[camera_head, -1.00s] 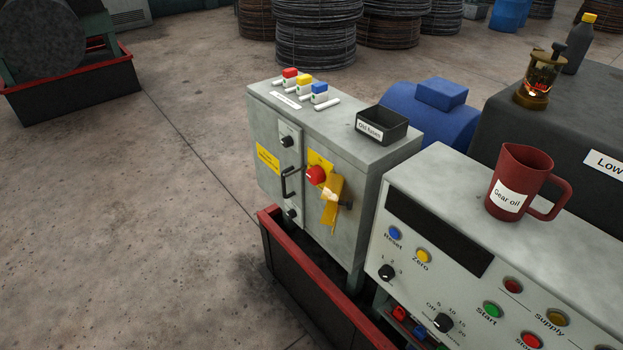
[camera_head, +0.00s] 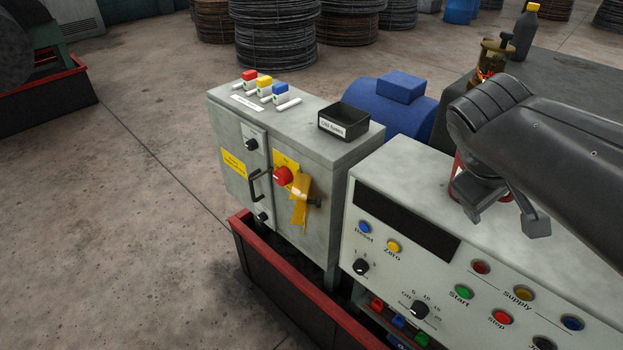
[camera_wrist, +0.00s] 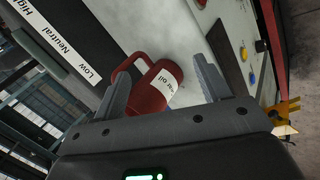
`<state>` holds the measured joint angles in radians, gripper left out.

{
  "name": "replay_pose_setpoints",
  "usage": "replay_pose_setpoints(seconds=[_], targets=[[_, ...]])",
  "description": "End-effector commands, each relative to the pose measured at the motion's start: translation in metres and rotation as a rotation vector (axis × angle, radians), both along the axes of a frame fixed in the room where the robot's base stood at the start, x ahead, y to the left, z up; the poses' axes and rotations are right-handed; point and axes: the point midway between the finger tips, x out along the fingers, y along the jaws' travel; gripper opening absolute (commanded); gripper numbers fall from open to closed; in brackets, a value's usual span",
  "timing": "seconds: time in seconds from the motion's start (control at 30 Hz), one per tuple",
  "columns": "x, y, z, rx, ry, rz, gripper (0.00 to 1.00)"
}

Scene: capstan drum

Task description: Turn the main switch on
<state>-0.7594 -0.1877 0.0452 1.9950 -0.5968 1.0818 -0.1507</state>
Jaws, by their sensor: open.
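The main switch appears to be the red rotary knob (camera_head: 283,176) on a yellow plate on the front of the grey cabinet (camera_head: 330,215). My gripper (camera_head: 500,215) is open over the control console, to the right of the cabinet and well apart from the switch. In the wrist view, my gripper's fingers (camera_wrist: 162,88) are spread, with the red gear oil jug (camera_wrist: 153,87) showing between them. Whether they touch it cannot be told.
The console (camera_head: 440,265) carries buttons and dials. A black "Old fuses" tray (camera_head: 343,124) and red, yellow and blue fuses (camera_head: 264,84) sit on the cabinet top. A red-rimmed trough (camera_head: 275,270) runs below.

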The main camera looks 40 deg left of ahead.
Motion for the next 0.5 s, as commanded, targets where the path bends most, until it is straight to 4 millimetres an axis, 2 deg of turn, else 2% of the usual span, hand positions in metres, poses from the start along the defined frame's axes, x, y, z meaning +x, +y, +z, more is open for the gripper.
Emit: replay_pose_setpoints(seconds=[0.03,0.2,0.37,0.5], targets=[[0.0,0.03,0.0,-0.045,-0.014,0.073,0.69],[0.001,0.117,-0.003,-0.223,-0.077,0.281,0.69],[0.0,0.185,-0.022,-0.397,-0.131,0.428,0.69],[-0.008,0.243,-0.045,-0.553,-0.187,0.545,0.69]])
